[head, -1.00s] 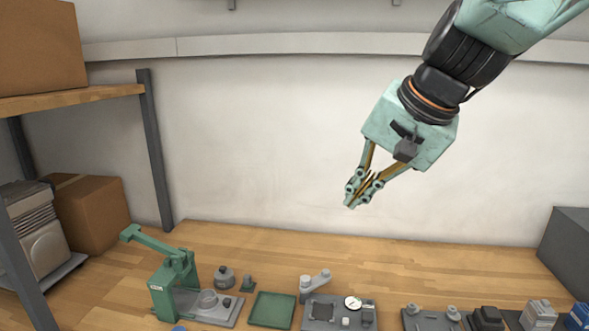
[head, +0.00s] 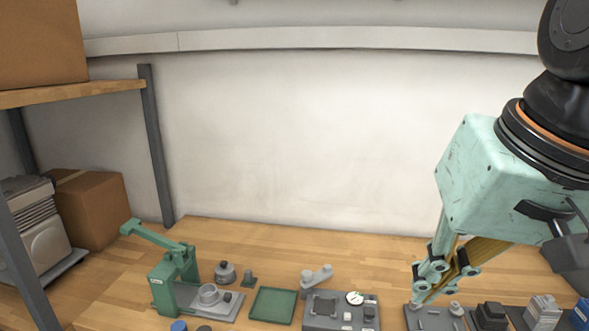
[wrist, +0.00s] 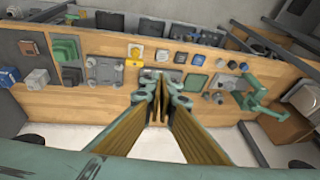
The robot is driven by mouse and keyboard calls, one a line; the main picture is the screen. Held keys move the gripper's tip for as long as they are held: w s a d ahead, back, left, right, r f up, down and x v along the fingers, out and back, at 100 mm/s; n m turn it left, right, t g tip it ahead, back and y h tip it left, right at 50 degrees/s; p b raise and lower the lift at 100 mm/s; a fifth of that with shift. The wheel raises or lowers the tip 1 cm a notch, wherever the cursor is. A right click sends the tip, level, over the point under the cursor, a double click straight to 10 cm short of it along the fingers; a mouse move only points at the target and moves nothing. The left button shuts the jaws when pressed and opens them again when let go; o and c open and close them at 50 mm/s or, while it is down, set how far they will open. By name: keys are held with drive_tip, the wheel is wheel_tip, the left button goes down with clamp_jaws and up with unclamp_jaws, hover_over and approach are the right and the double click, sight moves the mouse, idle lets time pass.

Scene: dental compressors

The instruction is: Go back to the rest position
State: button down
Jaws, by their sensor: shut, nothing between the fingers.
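My gripper (head: 436,285) is at the right of the head view, pointing down. Its fingers are together with nothing between them. In the head view its tips overlap the grey fixture plate at the right of the bench; the gap between them cannot be judged there. In the wrist view my gripper (wrist: 163,80) shows in the centre, above the wooden bench (wrist: 115,106), with the fixtures spread beyond and beside it.
A green lever press (head: 174,275), a green tray (head: 273,305) and a grey fixture with a dial (head: 340,313) stand on the bench (head: 290,247). Dark and grey blocks (head: 491,316) stand at the right. A shelf with a cardboard box (head: 92,208) is at the left.

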drive_tip(key=s+d+f+n+h, duration=0.1)
drive_tip(key=s+d+f, duration=0.2)
drive_tip(key=s, duration=0.5)
drive_tip(key=shift+s+f+n+b, duration=0.3)
drive_tip(key=shift+f+b, duration=0.05)
drive_tip(key=shift+f, duration=0.1)
